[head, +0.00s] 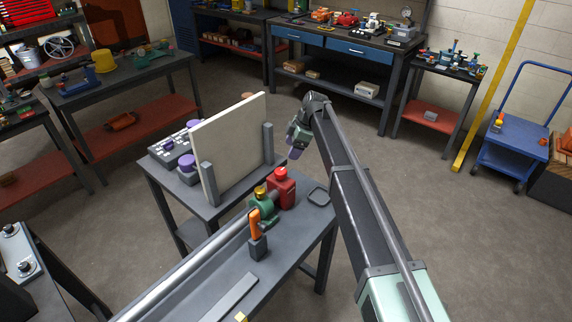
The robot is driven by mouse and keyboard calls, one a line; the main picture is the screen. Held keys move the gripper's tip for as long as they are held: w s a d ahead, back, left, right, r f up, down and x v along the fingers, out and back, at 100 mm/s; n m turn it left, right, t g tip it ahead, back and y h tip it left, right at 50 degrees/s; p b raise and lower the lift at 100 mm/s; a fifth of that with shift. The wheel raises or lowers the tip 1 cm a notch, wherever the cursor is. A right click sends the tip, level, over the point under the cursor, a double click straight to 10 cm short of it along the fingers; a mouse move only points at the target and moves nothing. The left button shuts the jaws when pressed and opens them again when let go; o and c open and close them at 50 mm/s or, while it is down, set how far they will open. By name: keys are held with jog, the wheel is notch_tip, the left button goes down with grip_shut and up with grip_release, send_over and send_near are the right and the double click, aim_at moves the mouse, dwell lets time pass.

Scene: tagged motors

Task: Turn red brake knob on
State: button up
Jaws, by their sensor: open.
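A red motor-like block (283,191) stands on the grey workbench (310,232) in the middle of the view. A small red knob (281,170) sits on its top. Whether the knob is on or off is too small to tell. My arm reaches up from the lower right and bends down at its far end. My gripper (291,158), with purplish parts, hangs just above and right of the red knob, beside the upright cream panel. It looks apart from the knob and is open, with nothing seen in it. Its fingertips are small and partly unclear.
A green part (262,207) with a yellow cap (260,191) and an orange handle (255,222) stand close left of the red block. The cream panel (232,140) rises behind. A dark square tray (319,196) lies to the right.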

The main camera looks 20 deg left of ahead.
aim_at(281, 170)
jog(key=b+x, duration=1)
jog(key=x, duration=0.1)
jog(key=shift+w+f, duration=0.1)
jog(key=shift+c, duration=0.2)
jog(key=c, duration=0.9)
